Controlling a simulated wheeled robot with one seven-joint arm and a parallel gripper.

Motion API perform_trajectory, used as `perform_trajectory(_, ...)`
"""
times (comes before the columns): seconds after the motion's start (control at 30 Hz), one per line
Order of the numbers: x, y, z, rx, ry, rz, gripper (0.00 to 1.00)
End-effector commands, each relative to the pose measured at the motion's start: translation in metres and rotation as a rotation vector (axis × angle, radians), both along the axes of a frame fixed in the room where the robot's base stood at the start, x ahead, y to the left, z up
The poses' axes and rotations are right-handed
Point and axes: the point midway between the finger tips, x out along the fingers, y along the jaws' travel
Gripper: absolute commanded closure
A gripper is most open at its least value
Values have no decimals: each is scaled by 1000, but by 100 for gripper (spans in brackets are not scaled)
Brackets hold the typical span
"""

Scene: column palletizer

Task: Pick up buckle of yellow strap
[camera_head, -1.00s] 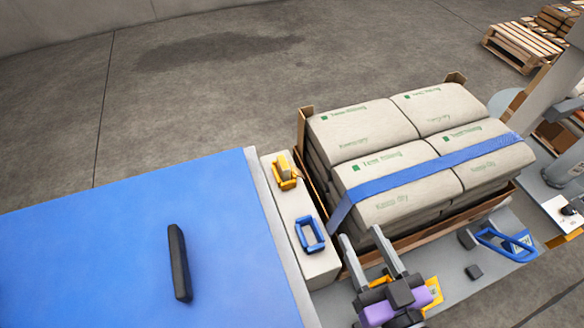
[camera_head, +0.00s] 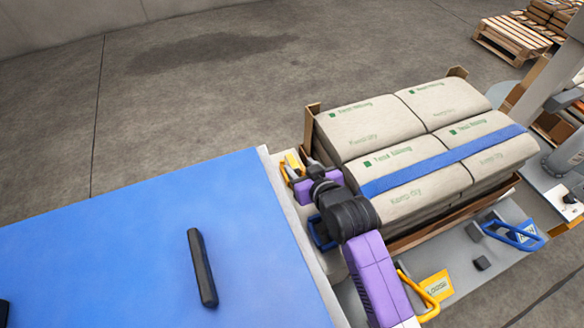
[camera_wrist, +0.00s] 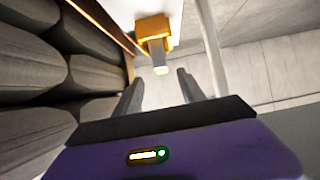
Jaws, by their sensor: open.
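The yellow buckle (camera_head: 291,163) sits at the far end of the pale ledge between the blue surface and the sack stack. My gripper is over that end of the ledge, its fingers mostly hidden in the head view. In the wrist view, my gripper (camera_wrist: 159,76) is open, with nothing between its two fingers. The yellow buckle (camera_wrist: 154,27) is ahead of the fingertips there, with a grey part hanging towards the gap. I cannot tell the exact distance.
A blue buckle (camera_head: 318,236) sits nearer on the ledge, partly behind my arm. Stacked sacks (camera_head: 358,126) with a blue strap (camera_head: 440,160) stand close to the right. A blue surface (camera_head: 120,235) with a black bar (camera_head: 202,268) lies left.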

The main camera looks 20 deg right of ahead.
Motion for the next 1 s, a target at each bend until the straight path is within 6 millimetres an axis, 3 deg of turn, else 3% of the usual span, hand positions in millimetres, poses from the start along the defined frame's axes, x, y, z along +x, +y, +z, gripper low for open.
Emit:
perform_trajectory(0.5, 49, 4, -35, -1, -2, 0, 53)
perform_trajectory(0.8, 53, 4, -37, 0, -3, 0, 53)
perform_trajectory(1.0, 52, 4, -37, 0, -3, 0, 90)
